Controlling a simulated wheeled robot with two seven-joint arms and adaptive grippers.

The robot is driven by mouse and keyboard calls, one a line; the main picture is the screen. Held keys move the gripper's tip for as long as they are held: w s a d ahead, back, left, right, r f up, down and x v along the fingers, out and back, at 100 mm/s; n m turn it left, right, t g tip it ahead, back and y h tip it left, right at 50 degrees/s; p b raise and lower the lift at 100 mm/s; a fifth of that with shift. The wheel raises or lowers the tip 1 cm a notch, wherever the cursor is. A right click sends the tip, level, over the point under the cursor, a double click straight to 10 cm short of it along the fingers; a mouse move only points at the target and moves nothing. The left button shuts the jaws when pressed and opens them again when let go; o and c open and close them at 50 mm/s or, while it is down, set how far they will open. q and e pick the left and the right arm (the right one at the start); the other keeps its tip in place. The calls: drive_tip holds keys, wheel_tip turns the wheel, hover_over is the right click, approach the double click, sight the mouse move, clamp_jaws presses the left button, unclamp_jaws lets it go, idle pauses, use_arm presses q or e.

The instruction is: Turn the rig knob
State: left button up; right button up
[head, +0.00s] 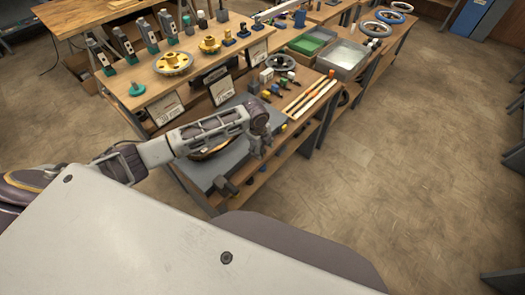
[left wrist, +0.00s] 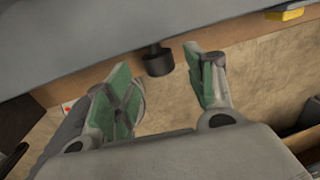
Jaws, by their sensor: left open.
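The rig knob (head: 226,187) is a small dark cylinder sticking out from the front edge of the grey rig plate (head: 205,172). In the left wrist view the dark knob (left wrist: 158,60) shows below the edge of the grey plate (left wrist: 110,40), near the space between the green finger pads. My left gripper (head: 260,150) is at the right front of the plate in the head view. In the left wrist view my left gripper (left wrist: 165,88) is open and its fingers are spread, with nothing between them. The fingers seem apart from the knob. My right gripper does not show.
The workbench (head: 302,118) holds small coloured blocks, orange-tipped rods (head: 310,98) and a black handwheel (head: 281,63). A grey tray (head: 343,60) stands beyond. The floor (head: 410,165) to the right is clear.

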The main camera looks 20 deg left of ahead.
sight(262, 151)
use_arm(q)
drive_tip(key=shift+w+f, duration=0.2)
drive_tip(key=shift+f, duration=1.4)
drive_tip(key=shift+c, duration=0.5)
drive_tip(key=c, duration=0.9)
